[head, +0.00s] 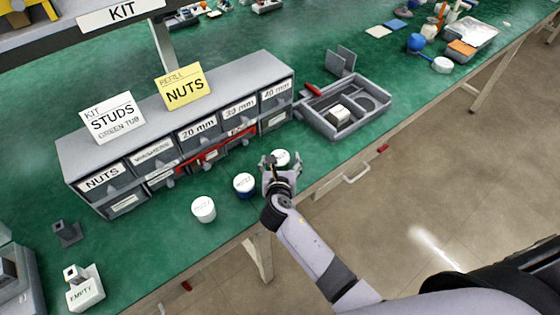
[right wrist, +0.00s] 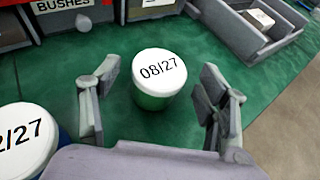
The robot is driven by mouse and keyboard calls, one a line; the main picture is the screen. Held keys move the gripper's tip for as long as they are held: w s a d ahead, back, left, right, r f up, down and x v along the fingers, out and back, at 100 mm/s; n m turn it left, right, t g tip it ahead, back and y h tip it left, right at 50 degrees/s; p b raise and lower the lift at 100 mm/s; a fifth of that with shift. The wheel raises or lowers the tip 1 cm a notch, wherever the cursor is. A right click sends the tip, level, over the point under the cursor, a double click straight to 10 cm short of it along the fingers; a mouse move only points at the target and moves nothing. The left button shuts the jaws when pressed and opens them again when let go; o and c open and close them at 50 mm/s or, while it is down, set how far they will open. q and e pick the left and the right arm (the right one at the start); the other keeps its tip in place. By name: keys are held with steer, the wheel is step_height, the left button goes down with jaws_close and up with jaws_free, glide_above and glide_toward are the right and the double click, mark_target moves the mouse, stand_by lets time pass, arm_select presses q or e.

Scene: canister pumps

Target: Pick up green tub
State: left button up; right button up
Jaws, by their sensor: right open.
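The green tub (right wrist: 155,100) has a white lid marked 08/27 and stands upright on the green bench top. In the head view its white lid (head: 281,156) shows just beyond my right gripper (head: 281,168), which hides most of its body. In the right wrist view my right gripper (right wrist: 160,78) is open, with one finger on each side of the tub. Gaps show between the fingers and the tub, so it is not gripped. My left gripper is not in view.
A blue tub (head: 244,185) and a white tub (head: 204,209) stand to the left of the gripper. A grey drawer cabinet (head: 152,122) stands behind them. A grey divided tray (head: 380,105) lies to the right. The bench's front edge runs close by.

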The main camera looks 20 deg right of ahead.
steer(key=shift+x, duration=0.95)
steer(key=shift+a, duration=0.1)
steer(key=c, duration=1.2)
steer(key=shift+r, duration=0.1)
steer(key=shift+c, duration=0.6)
steer(key=shift+r, duration=0.1)
